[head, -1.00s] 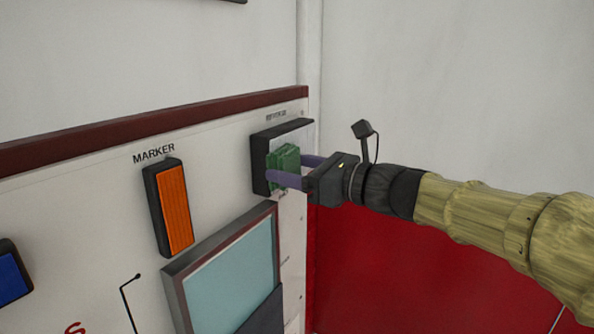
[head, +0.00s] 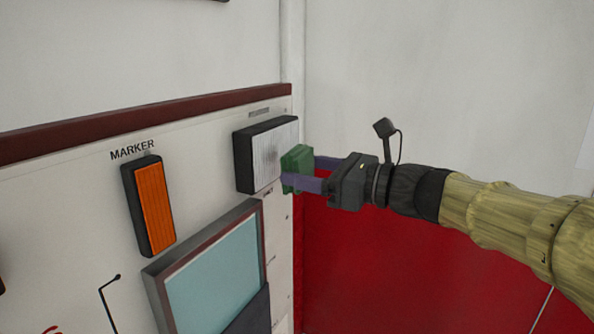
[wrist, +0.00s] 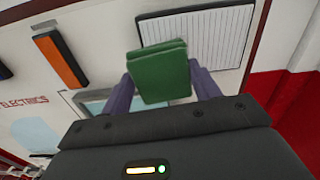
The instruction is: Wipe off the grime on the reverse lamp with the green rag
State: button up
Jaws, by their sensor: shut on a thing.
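The reverse lamp (head: 272,150) is a white ribbed lens in a dark housing at the upper right of the white panel. It also shows in the wrist view (wrist: 215,32), upper right. A faint grey smudge (head: 271,155) seems to show on the lens in the head view; the wrist view shows no clear mark on the visible part. My gripper (head: 306,176) is shut on the folded green rag (head: 297,168), which also fills the middle of the wrist view (wrist: 159,73). The rag is at the lamp's right edge; I cannot tell whether it touches the lens.
An orange marker lamp (head: 155,208) is to the left on the panel. A framed light-blue pane (head: 217,275) sticks out below the reverse lamp. A red surface (head: 365,265) lies behind and below my arm. The space right of the panel edge is open.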

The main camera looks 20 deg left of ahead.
jog(key=shift+d, duration=0.1)
jog(key=shift+s+d, duration=0.2)
jog(key=shift+d, duration=1.3)
jog(key=shift+a, duration=0.15)
jog(key=shift+w+a, duration=0.15)
jog(key=shift+a, duration=1.45)
jog(key=shift+w+a, duration=0.15)
jog(key=shift+a, duration=1.4)
jog(key=shift+w+a, duration=0.15)
jog(key=shift+a, duration=1.15)
jog(key=shift+w+p, duration=0.1)
jog(key=shift+p, duration=0.3)
